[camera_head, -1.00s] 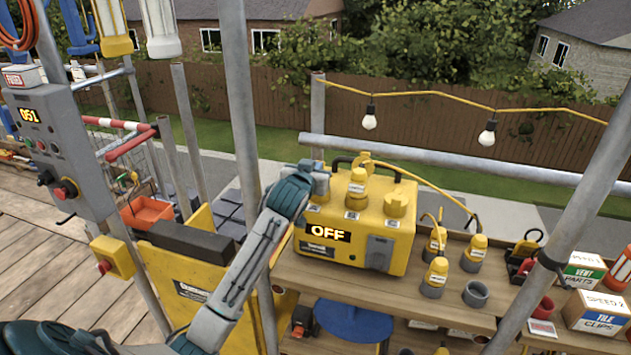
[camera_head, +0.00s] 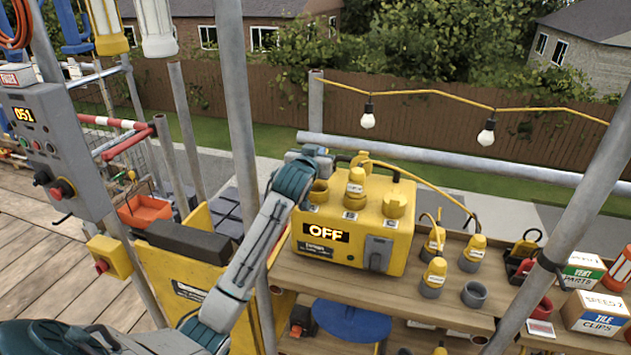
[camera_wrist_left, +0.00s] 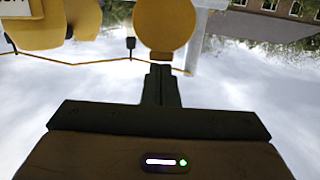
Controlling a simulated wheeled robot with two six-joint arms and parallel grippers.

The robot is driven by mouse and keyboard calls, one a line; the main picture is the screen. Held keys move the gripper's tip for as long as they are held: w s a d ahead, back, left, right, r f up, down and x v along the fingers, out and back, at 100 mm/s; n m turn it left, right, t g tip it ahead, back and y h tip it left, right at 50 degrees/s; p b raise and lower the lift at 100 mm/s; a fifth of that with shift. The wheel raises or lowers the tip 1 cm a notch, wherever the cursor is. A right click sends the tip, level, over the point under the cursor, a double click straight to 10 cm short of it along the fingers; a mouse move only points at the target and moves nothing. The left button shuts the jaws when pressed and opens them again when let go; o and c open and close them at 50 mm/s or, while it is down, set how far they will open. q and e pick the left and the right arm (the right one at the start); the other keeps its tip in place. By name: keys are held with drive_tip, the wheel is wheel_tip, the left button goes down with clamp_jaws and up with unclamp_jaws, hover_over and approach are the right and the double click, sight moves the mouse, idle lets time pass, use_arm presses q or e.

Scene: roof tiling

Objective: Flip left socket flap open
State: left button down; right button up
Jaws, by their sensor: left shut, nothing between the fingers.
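The yellow power box (camera_head: 355,228) stands on the wooden bench, and its display reads OFF. The left socket (camera_head: 318,192) is on its top left corner, partly behind my arm; its top looks darker than the right socket's capped top (camera_head: 396,203). A yellow plug (camera_head: 355,180) stands in the middle socket. My left gripper (camera_head: 326,156) is shut and empty, just above and behind the left socket. In the left wrist view the closed fingers (camera_wrist_left: 160,72) point at a round yellow disc (camera_wrist_left: 165,24) with a small tab, probably a flap. I cannot tell whether they touch. My right gripper is not in view.
Several yellow-grey plugs (camera_head: 434,275) and a grey cup (camera_head: 474,294) stand right of the box. A yellow cable (camera_head: 425,182) arches behind it. Scaffold poles (camera_head: 240,120) rise left and right. A horizontal rail (camera_head: 450,172) runs behind the bench. A blue stool (camera_head: 352,320) is below.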

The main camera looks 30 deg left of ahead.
use_arm(q)
drive_tip(key=shift+g, duration=0.7)
wheel_tip(320, 180, down, 6)
drive_tip(key=shift+s+r, duration=0.15)
drive_tip(key=shift+r, duration=0.1)
drive_tip(key=shift+s+d+r, duration=0.1)
drive_tip(key=shift+s+r, duration=0.1)
drive_tip(key=p+v, duration=0.3)
drive_tip(key=shift+s+r, duration=0.1)
drive_tip(key=shift+s, duration=0.05)
drive_tip(key=shift+s+d+r+p, duration=0.1)
drive_tip(key=shift+s+d+p, duration=0.05)
drive_tip(key=shift+s+p, duration=0.7)
drive_tip(key=shift+s+d+p, duration=0.2)
drive_tip(key=shift+p, duration=0.9)
drive_tip(key=shift+r, duration=0.1)
drive_tip(key=shift+s+r, duration=0.2)
